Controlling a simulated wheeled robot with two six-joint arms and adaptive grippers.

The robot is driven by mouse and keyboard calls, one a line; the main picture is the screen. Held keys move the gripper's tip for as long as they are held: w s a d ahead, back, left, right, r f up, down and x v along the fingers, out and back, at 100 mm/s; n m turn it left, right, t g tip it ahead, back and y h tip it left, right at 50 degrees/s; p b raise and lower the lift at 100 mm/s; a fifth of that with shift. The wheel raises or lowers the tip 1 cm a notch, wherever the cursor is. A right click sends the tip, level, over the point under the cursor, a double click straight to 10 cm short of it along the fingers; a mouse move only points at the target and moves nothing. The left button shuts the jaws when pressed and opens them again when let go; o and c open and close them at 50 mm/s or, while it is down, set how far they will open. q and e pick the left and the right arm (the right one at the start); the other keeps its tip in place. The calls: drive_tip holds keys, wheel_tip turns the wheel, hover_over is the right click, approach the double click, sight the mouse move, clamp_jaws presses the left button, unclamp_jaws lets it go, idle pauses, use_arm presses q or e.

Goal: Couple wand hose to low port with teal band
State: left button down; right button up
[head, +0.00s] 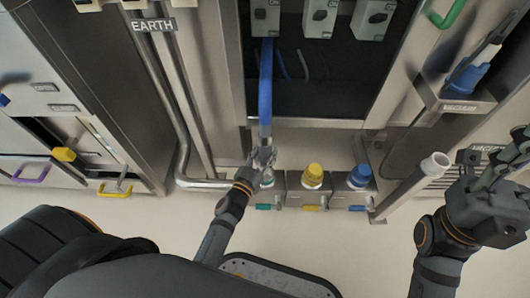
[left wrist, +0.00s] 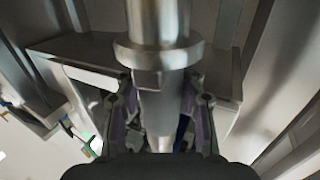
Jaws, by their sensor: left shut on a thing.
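My left gripper (head: 264,158) is shut on the metal end fitting (head: 265,132) of a blue hose (head: 265,85), which runs down from the cabinet. In the left wrist view the fitting (left wrist: 160,55) is a silvery cylinder with a wide collar, between the two fingers (left wrist: 160,115). Just below this gripper is the leftmost low port (head: 268,181), with a teal handle (head: 263,207) in front. The gripper partly covers this port; I cannot tell whether the fitting touches it. My right gripper (head: 508,156) is at the right edge, away from the hose; its jaw state is unclear.
A yellow-capped port (head: 313,174) and a blue-capped port (head: 359,176) stand to the right of the leftmost port. A pale pipe end (head: 435,165) rises near the right gripper. Grey pipes (head: 185,120) run down at left. The floor below the ports is clear.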

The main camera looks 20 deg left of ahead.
idle(0.3)
use_arm(q)
drive_tip(key=shift+f+b, duration=1.2)
drive_tip(key=shift+f, duration=0.25)
drive_tip(key=shift+f+b, duration=0.9)
drive_tip(key=shift+f, duration=0.2)
drive_tip(key=shift+f, duration=0.15)
drive_tip(key=shift+f+b, duration=0.3)
drive_tip(key=shift+f, duration=0.1)
drive_tip(key=shift+f, duration=0.15)
drive_tip(key=shift+f, duration=0.35)
